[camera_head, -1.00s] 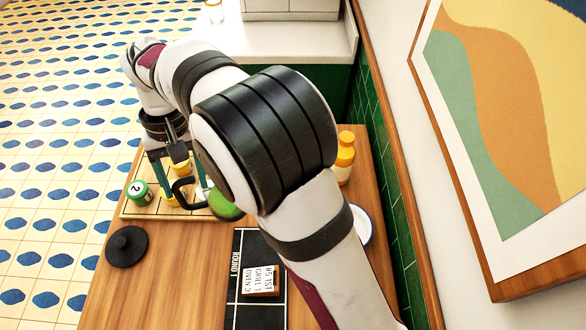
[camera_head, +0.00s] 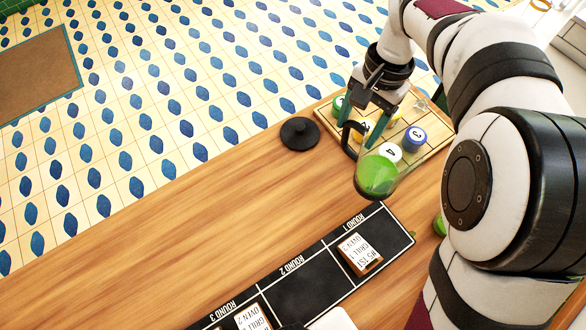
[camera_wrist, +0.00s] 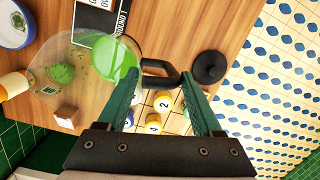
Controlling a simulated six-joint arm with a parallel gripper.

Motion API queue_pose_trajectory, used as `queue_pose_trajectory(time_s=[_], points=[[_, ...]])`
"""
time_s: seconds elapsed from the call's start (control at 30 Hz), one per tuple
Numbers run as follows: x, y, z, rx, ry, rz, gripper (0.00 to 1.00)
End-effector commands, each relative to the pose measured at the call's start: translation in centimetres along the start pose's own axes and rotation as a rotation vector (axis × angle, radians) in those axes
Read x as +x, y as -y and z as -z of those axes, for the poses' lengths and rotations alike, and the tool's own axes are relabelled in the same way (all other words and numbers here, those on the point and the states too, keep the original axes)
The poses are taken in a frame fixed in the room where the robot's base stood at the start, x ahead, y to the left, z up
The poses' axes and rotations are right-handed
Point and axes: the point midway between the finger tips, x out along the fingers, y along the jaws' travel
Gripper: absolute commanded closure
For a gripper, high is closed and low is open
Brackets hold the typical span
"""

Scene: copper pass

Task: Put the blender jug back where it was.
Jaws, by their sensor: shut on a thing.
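The blender jug (camera_head: 378,174) is clear with bright green contents. It hangs tilted over the wooden counter beside the numbered-pot tray, and its contents also show in the wrist view (camera_wrist: 115,58). My gripper (camera_head: 354,140) is shut on the jug's black handle (camera_wrist: 160,75). The jug's body lies to one side of the fingers. Its base appears to be in the air; the exact height is unclear. A round black lid (camera_head: 299,134) with a knob lies on the counter and shows in the wrist view (camera_wrist: 209,67).
The wooden tray (camera_head: 432,150) holds several numbered pots, partly behind my gripper and the jug. A black mat (camera_head: 305,285) marked with rounds carries cards on blocks, including one in Round 1 (camera_head: 360,255). A blue-rimmed dish (camera_wrist: 14,28) stands farther off. Bare counter (camera_head: 230,205) lies left of the jug.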

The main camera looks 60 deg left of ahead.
Motion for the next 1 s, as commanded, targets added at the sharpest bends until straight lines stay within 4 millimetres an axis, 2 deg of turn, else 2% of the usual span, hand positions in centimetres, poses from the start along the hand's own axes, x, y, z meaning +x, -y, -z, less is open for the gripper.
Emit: queue_pose_trajectory(time_s=[0.2,0.4,0.57,0.9,1.0], points=[[-0.5,3.2,-4.2,0.162,-0.009,0.061,1.00],[-0.2,4.6,-5.9,0.225,-0.006,0.082,1.00],[1.6,6.8,-7.1,0.225,-0.004,0.081,1.00],[6.8,12.9,-10.2,0.225,-0.005,0.080,1.00],[7.5,13.7,-10.6,0.226,-0.005,0.081,1.00]])
